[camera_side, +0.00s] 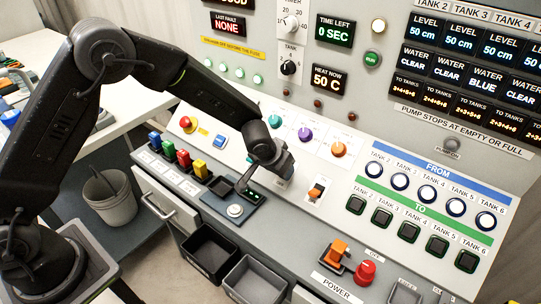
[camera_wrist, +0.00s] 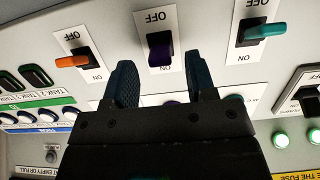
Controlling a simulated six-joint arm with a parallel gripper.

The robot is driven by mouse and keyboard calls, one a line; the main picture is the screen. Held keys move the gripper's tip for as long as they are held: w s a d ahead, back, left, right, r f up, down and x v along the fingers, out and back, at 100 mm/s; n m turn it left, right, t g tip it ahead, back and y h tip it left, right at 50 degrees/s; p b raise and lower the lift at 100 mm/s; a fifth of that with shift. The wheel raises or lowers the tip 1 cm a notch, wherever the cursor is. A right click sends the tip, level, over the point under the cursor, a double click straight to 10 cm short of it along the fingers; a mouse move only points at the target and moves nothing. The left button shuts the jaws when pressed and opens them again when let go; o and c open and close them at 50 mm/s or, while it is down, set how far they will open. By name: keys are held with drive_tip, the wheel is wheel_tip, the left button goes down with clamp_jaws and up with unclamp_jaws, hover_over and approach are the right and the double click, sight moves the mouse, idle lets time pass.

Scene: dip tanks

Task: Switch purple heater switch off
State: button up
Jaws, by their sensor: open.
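The purple heater switch (camera_wrist: 160,48) is in the wrist view, on a white plate with OFF at the top and ON at the bottom. Its lever is seen nearly end-on, so I cannot tell which way it is tipped. My gripper (camera_wrist: 158,62) is open, with one dark finger on each side of the lever's line and a gap to each. I cannot tell whether the fingertips touch the panel. In the side view my gripper (camera_side: 282,168) is at the sloped panel, and the purple switch is hidden behind it.
An orange switch (camera_wrist: 72,61) is left of the purple one and a teal switch (camera_wrist: 265,31) is right of it, both close to the fingers. The orange switch also shows in the side view (camera_side: 317,190). Teal, purple (camera_side: 305,134) and orange knobs sit above.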

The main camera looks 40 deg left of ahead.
drive_tip(key=v, duration=1.1)
drive_tip(key=shift+s, duration=0.15)
drive_tip(key=shift+r, duration=0.1)
drive_tip(key=w+r+g, duration=0.2)
drive_tip(key=w+g, duration=0.3)
drive_tip(key=w, duration=0.2)
drive_tip(key=shift+g, duration=0.3)
wheel_tip(320, 180, down, 14)
drive_tip(key=shift+s+r, duration=0.1)
